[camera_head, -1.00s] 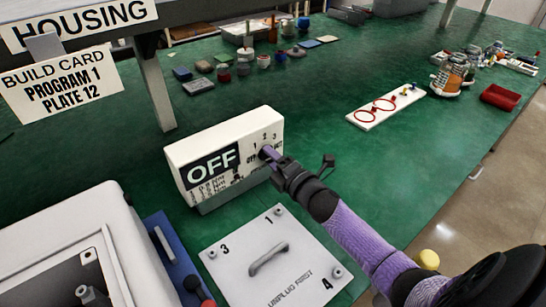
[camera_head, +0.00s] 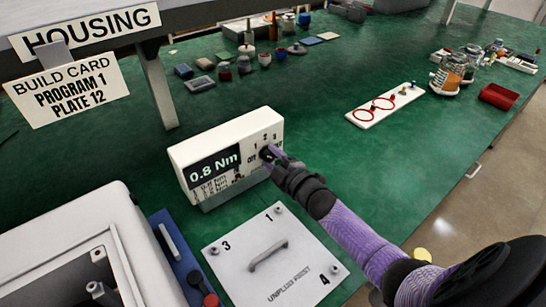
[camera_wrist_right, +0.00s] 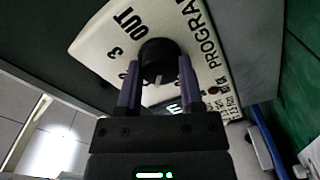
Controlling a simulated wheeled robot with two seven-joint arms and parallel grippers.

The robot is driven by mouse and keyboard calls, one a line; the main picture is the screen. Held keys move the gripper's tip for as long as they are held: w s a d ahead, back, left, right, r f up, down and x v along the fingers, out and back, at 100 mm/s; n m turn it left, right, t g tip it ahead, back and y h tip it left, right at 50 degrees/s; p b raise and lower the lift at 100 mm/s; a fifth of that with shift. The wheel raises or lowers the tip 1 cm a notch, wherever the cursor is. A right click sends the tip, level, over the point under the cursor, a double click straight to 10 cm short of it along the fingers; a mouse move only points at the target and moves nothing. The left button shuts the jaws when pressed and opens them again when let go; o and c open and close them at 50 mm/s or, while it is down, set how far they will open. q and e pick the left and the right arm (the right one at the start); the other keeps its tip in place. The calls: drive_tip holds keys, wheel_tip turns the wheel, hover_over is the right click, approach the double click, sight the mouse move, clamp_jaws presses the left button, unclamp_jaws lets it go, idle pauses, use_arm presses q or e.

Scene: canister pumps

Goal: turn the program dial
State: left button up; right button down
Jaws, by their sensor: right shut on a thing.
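The white control box (camera_head: 215,150) stands on the green bench in the head view. Its dark display (camera_head: 214,172) reads "0.8 Nm". The black program dial (camera_wrist_right: 160,58) is on its panel, with "3", "OUT" and "PROGRAM" printed around it in the right wrist view. My right gripper (camera_head: 272,158) is at the dial, with one finger on each side, shut on it. In the head view the gripper partly hides the dial and its markings. A build card (camera_head: 66,88) reads "PROGRAM 1 PLATE 12". My left gripper is not in view.
A white plate (camera_head: 272,262) with a handle and numbered corners lies in front of the box. A pale housing (camera_head: 70,245) stands at the lower left. A white board with red rings (camera_head: 385,105) and a red tray (camera_head: 499,96) lie to the right. Bench between is clear.

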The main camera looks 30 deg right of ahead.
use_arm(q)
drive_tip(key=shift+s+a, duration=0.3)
use_arm(e)
drive_tip(key=shift+c, duration=1.2)
unclamp_jaws()
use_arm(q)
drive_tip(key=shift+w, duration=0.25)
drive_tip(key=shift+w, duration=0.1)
use_arm(e)
drive_tip(key=shift+s, duration=0.35)
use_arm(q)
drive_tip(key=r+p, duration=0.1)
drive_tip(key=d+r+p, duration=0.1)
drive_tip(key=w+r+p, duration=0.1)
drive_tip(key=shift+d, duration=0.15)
use_arm(e)
drive_tip(key=s, duration=0.9)
drive_tip(key=shift+s+d, duration=0.15)
drive_tip(key=shift+d, duration=0.25)
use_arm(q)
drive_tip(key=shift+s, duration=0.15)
